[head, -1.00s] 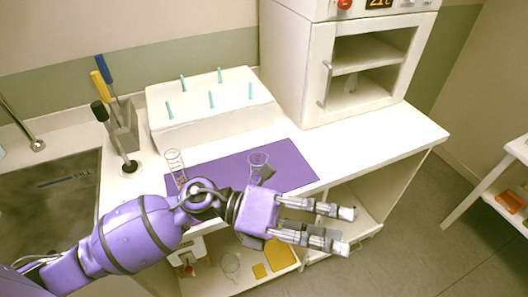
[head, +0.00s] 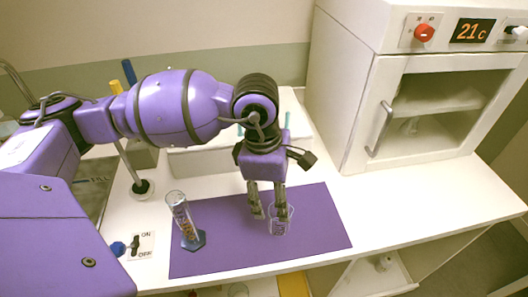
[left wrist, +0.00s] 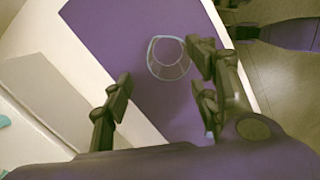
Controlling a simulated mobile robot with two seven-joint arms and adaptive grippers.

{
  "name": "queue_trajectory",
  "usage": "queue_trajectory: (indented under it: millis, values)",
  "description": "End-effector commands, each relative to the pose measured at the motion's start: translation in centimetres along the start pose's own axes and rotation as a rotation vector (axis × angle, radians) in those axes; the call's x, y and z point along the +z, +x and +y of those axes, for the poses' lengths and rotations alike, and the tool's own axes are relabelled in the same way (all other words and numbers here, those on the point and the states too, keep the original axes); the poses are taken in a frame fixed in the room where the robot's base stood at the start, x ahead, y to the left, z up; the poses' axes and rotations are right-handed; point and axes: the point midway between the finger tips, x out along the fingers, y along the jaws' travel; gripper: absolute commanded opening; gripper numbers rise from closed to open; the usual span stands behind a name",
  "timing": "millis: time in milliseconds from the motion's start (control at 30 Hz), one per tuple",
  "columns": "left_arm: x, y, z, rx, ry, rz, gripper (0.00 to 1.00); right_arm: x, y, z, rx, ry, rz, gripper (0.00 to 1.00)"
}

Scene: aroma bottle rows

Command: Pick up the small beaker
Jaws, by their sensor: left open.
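The small beaker (head: 281,222) is clear glass and stands upright on the purple mat (head: 225,258). In the left wrist view the beaker (left wrist: 168,58) shows its round rim, just beyond the fingertips and nearer the right-hand fingers. My left gripper (head: 268,214) points down over the mat with its fingers spread. It also shows in the left wrist view (left wrist: 160,85), with nothing between the fingers. In the head view the fingers partly cover the beaker; I cannot tell whether they touch it. My right gripper is not in view.
A graduated cylinder (head: 184,220) with a blue base stands on the mat's left part. A white rack (head: 200,160) is behind my arm. A white oven (head: 375,110) stands at the back right. The counter right of the mat is clear.

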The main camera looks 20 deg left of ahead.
Motion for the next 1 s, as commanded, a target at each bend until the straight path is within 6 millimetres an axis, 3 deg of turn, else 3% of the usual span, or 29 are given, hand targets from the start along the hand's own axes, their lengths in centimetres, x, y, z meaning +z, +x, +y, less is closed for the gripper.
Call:
queue_trajectory:
  millis: [267,500,767,1000]
  values:
    - [0.7,3.3,-0.3,-0.001,0.002,-0.002,0.54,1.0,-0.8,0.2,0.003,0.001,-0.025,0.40]
    - [0.9,6.3,-0.3,0.000,0.001,-0.003,0.54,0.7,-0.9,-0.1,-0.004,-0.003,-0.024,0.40]
    - [0.8,6.6,-0.3,0.000,0.001,-0.002,0.54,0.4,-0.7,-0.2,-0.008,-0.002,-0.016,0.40]
    - [0.8,6.6,-0.3,0.001,0.001,-0.003,0.23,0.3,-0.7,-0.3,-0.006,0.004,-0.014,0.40]
